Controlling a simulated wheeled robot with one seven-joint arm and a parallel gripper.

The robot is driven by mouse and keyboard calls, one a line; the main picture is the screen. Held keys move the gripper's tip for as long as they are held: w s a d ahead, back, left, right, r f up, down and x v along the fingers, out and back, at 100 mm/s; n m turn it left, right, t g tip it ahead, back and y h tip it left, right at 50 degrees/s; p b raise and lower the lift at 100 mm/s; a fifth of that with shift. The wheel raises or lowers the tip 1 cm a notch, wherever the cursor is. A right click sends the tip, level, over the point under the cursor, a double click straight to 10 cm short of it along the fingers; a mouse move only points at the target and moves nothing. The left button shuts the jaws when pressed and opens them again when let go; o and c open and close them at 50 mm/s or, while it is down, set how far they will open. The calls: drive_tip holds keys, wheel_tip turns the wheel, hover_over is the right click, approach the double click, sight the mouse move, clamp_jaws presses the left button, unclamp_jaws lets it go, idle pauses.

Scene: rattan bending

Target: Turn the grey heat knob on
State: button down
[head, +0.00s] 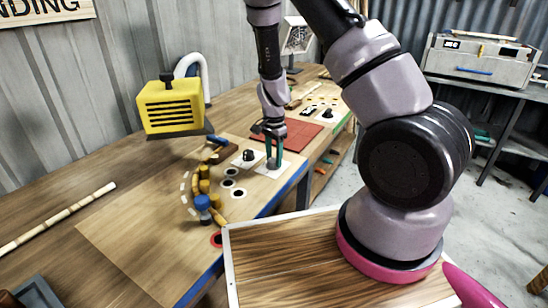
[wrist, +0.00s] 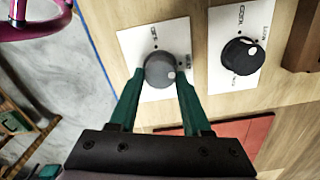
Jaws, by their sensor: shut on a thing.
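The grey heat knob (wrist: 160,69) sits on a white label plate (wrist: 132,42) in the wrist view, with a pale dot on its right side. My gripper (wrist: 163,80) has its green fingers on either side of the grey knob and is shut on it. In the head view my gripper (head: 274,163) points down at the bench, and its fingers largely hide the knob there. The plate's lettering is too small to read.
A black knob (wrist: 239,55) on its own white plate is close to the right. A red mat (head: 297,135) lies behind my gripper. A jig with yellow and blue pegs (head: 203,202) stands to the left, near a yellow heater (head: 170,106). The bench's blue edge (head: 290,187) is near.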

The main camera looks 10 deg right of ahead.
drive_tip(key=shift+c, duration=1.8)
unclamp_jaws()
wheel_tip(320, 180, up, 11)
drive_tip(key=shift+f, duration=0.1)
wheel_tip(320, 180, up, 20)
drive_tip(key=n+t+y, duration=0.3)
drive_tip(key=n, duration=0.1)
hover_over(274, 160)
drive_tip(key=s+d, duration=0.2)
drive_tip(key=s, duration=0.5)
drive_tip(key=s+d+r+n+t, duration=0.1)
drive_tip(key=s+r+n+t, duration=0.1)
drive_tip(key=s+r, duration=0.3)
drive_tip(key=s+d+r+n+t+h, duration=0.1)
drive_tip(key=s+d+r+n+t, duration=0.1)
drive_tip(key=s+r, duration=0.4)
drive_tip(key=s, duration=0.3)
drive_tip(key=shift+s+d+r, duration=0.15)
drive_tip(key=shift+d+r, duration=0.1)
